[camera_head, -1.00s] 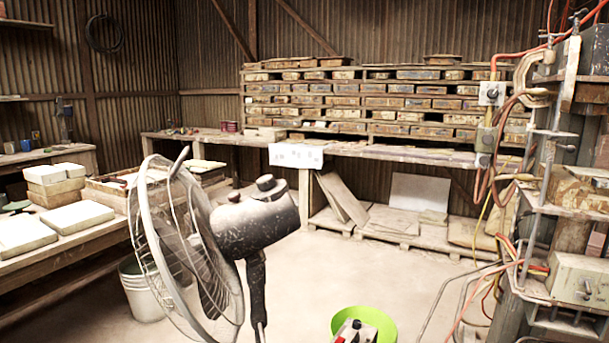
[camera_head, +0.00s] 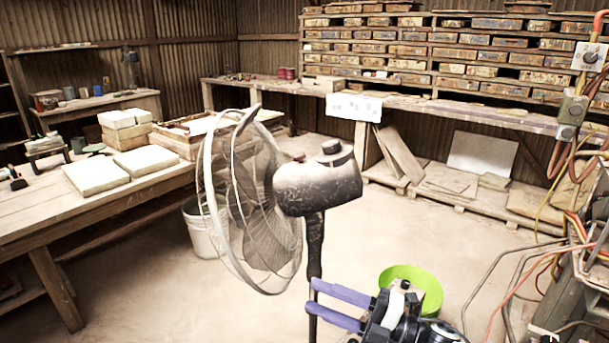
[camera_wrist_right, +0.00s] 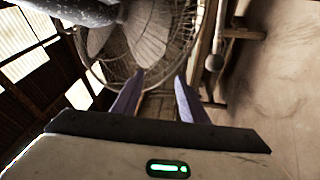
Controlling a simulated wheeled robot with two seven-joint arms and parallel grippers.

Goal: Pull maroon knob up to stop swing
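The dusty pedestal fan stands in the middle of the head view, with its wire cage (camera_head: 215,200), dark motor housing (camera_head: 318,187) and pole (camera_head: 314,250). A small dark reddish knob (camera_head: 299,157) shows on top near the cage, partly hidden; I take it for the maroon knob. A wider dark cap (camera_head: 334,148) sits behind it. My right gripper (camera_head: 310,295) is open, its purple fingers pointing left, below the housing near the pole. In the right wrist view the fingers (camera_wrist_right: 160,74) are apart and empty, with the fan cage (camera_wrist_right: 120,62) beyond. My left gripper is out of view.
A workbench (camera_head: 45,215) with pale tiles and a bucket (camera_head: 203,228) stand left. Loose cables (camera_head: 520,275) and machinery are at the right. The floor behind the fan is clear.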

